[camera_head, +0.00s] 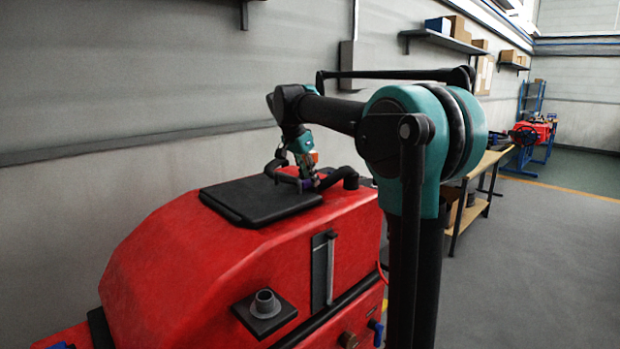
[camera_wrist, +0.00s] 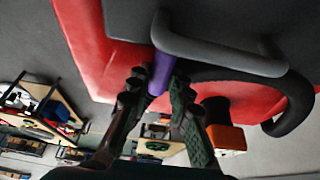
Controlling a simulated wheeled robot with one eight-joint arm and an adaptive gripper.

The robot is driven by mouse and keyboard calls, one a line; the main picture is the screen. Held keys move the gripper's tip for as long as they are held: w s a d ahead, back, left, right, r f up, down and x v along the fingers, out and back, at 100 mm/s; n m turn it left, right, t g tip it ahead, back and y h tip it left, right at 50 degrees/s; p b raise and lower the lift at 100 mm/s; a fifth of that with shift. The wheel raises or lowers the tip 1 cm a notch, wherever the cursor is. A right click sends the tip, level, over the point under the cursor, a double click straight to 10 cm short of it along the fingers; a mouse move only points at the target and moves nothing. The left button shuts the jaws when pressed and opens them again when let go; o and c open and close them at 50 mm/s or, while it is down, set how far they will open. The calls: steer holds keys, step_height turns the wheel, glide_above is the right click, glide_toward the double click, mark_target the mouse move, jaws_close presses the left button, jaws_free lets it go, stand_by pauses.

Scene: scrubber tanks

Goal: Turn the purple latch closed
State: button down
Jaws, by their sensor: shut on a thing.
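The purple latch (camera_wrist: 161,70) shows in the wrist view as a short purple bar between my two fingers. My gripper (camera_wrist: 156,86) is shut on it, one finger on each side. In the head view my gripper (camera_head: 306,180) reaches down to the top of the red scrubber tank (camera_head: 200,260), at the right end of its black lid (camera_head: 250,203). Only a small purple spot of the latch (camera_head: 308,184) shows there; the fingers hide much of the rest. I cannot tell the latch's exact angle.
A grey bar handle (camera_wrist: 215,54) and a curved black hose (camera_wrist: 297,105) lie close to my fingers. A wall (camera_head: 120,80) stands behind the tank. A workbench (camera_head: 475,190) stands farther back, with open floor (camera_head: 540,270) at the right.

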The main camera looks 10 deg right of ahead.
steer(key=c, duration=1.4)
jaws_free()
steer(key=shift+o, duration=0.2)
steer(key=v, duration=1.2)
steer(key=shift+d, duration=0.1)
